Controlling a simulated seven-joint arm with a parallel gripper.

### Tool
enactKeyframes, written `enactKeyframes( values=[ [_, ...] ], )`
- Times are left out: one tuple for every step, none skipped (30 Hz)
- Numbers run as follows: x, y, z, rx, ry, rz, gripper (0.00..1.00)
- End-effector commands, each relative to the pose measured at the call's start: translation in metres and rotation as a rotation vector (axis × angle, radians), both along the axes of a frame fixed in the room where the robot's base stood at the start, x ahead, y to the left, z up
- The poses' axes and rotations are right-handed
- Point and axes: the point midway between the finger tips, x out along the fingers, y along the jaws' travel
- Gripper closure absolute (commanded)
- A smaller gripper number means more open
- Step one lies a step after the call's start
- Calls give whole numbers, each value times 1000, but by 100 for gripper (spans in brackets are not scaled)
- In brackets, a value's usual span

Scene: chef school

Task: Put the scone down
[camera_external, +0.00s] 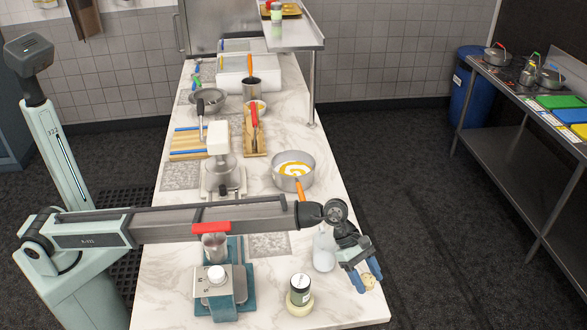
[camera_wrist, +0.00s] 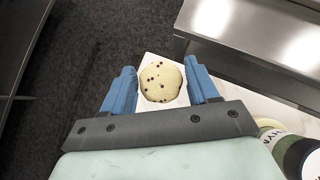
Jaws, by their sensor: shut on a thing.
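A round, pale scone (camera_wrist: 160,82) with dark bits sits between the two blue fingers of my gripper (camera_wrist: 160,88) in the wrist view. My gripper is shut on it, one finger at each side. In the external view the scone (camera_external: 369,283) shows between the fingertips of my gripper (camera_external: 367,277), by the near right edge of the marble counter (camera_external: 335,300). I cannot tell how high the scone is above the counter.
A clear bottle (camera_external: 324,250) stands just left of my gripper, and a dark-labelled jar (camera_external: 300,290) stands nearer the front. A pot (camera_external: 293,172) with an orange handle and a teal scale (camera_external: 220,292) are also on the counter. Dark floor lies right of its edge.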

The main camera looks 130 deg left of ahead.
Motion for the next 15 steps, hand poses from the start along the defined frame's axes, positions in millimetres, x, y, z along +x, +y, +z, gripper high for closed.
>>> enactKeyframes(
  values=[
    [1, 0, 7, 1, -1, 0, 76],
    [1, 0, 11, 1, -1, 0, 76],
    [1, 0, 17, 2, -3, 0, 76],
    [1, 1, 22, 2, -3, 0, 76],
    [1, 1, 27, 2, -3, 0, 76],
    [1, 1, 34, 2, -3, 0, 76],
    [1, 1, 40, 2, -2, 0, 76],
    [1, 1, 44, 2, -2, 0, 76],
    [1, 1, 51, 2, -2, 0, 76],
    [1, 1, 56, 2, -2, 1, 76],
    [1, 1, 61, 2, -2, 1, 76],
    [-5, 1, 64, 2, 1, -1, 76],
    [-14, 2, 61, 1, 3, -7, 76],
    [-21, 3, 61, 1, 5, -13, 76],
    [-29, 4, 61, 2, 6, -20, 76]
  ],
)
